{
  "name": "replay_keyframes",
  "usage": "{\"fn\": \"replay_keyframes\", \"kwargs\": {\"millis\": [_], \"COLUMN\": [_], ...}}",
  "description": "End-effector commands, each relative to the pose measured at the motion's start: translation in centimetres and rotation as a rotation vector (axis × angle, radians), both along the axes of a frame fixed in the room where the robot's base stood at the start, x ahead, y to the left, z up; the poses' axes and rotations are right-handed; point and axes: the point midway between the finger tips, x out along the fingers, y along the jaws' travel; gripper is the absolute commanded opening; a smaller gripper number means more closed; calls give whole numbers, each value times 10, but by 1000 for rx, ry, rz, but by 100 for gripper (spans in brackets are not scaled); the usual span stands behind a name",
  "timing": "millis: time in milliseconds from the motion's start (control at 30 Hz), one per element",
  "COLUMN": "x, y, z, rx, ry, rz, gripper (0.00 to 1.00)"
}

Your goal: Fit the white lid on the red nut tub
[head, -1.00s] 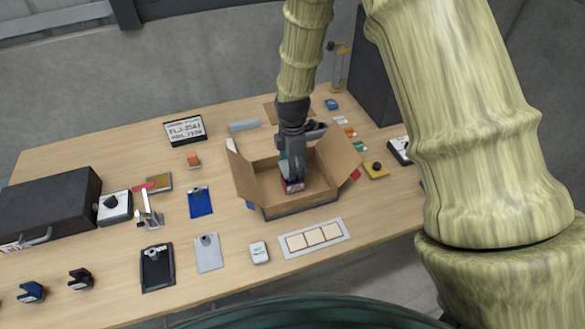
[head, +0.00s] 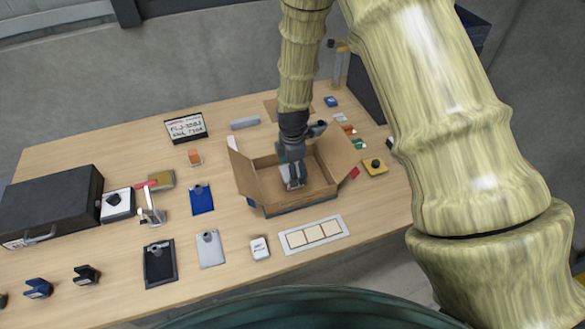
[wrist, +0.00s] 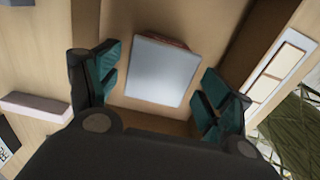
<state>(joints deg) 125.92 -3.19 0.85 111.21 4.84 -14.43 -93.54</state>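The white lid (wrist: 162,72) shows as a pale square between my fingers in the wrist view. A reddish-brown edge, likely the red nut tub (wrist: 172,41), peeks out past its far side; the lid covers the rest. I cannot tell whether the lid is pressed fully down. My gripper (wrist: 160,84) is open, one teal-padded finger on each side of the lid, with a gap visible at the left. In the head view my gripper (head: 292,180) points down into the open cardboard box (head: 310,203), hiding most of the tub and lid.
The box's raised flaps (head: 338,153) stand close around my gripper. A tray with pale squares (head: 314,234) and a white device (head: 259,248) lie in front of the box. A blue clipboard (head: 201,199) lies to its left. A yellow block with a black knob (head: 375,166) sits at right.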

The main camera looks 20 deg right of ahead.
Motion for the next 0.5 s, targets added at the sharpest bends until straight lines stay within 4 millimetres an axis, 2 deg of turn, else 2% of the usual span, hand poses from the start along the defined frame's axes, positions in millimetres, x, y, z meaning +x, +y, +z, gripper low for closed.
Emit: {"fn": "replay_keyframes", "kwargs": {"millis": [267,500], "x": [0,1], "y": [0,0], "z": [0,10], "rx": [0,0], "ry": [0,-2], "rz": [0,0], "gripper": [83,83]}}
